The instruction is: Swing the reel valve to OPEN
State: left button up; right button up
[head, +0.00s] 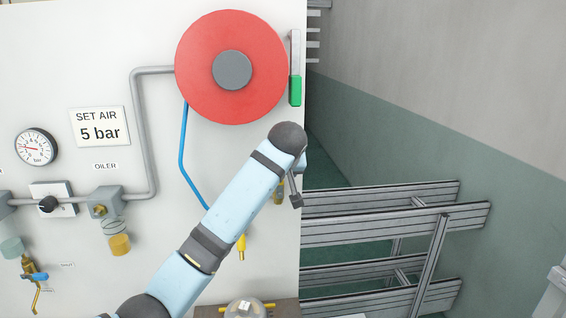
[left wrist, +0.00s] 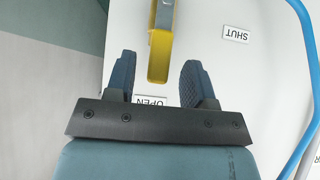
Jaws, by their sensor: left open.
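In the left wrist view a yellow-gripped lever (left wrist: 159,56) with a grey shank comes down from the top edge. Its pivot is out of view. Its free end points at the OPEN label (left wrist: 152,100), which is partly covered by my gripper. The SHUT label (left wrist: 236,34) is to the right of the lever. My left gripper (left wrist: 157,65) is open, with one finger on each side of the lever's end and a visible gap to both. In the head view my left arm hides most of the valve, and the fingers cannot be made out. My right gripper is not in view.
A red reel (head: 204,92) with a grey hub is on the white panel above my arm, with a green handle (head: 296,90) to its right. A blue hose (head: 182,140) passes behind my arm. A metal rail frame (head: 464,208) stands at right.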

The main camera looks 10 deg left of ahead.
pick_arm(q)
jog(key=b+v, duration=0.2)
jog(key=v, duration=0.8)
jog(key=shift+s+r, duration=0.25)
jog(key=shift+s, duration=0.05)
jog(key=shift+d, duration=0.1)
notch_tip(320, 180, down, 21)
jog(key=a+m+h, duration=0.2)
jog(key=s+a+f+m+h, duration=0.1)
jog(key=s+f, duration=0.3)
jog(key=f, duration=0.5)
jog(key=s+a+f+m+h, duration=0.1)
jog(key=s+f, duration=0.3)
jog(key=f, duration=0.5)
jog(key=s+a+f, duration=0.2)
jog(key=s+f, duration=0.3)
jog(key=s, duration=0.4)
jog(key=s+a+f+m+t+h, duration=0.1)
jog(key=s+f, duration=0.4)
jog(key=s, duration=0.5)
jog(key=s+a+f+m+t, duration=0.1)
jog(key=s+a+f, duration=0.2)
jog(key=s+f, duration=0.3)
jog(key=s, duration=0.4)
jog(key=shift+a, duration=0.35)
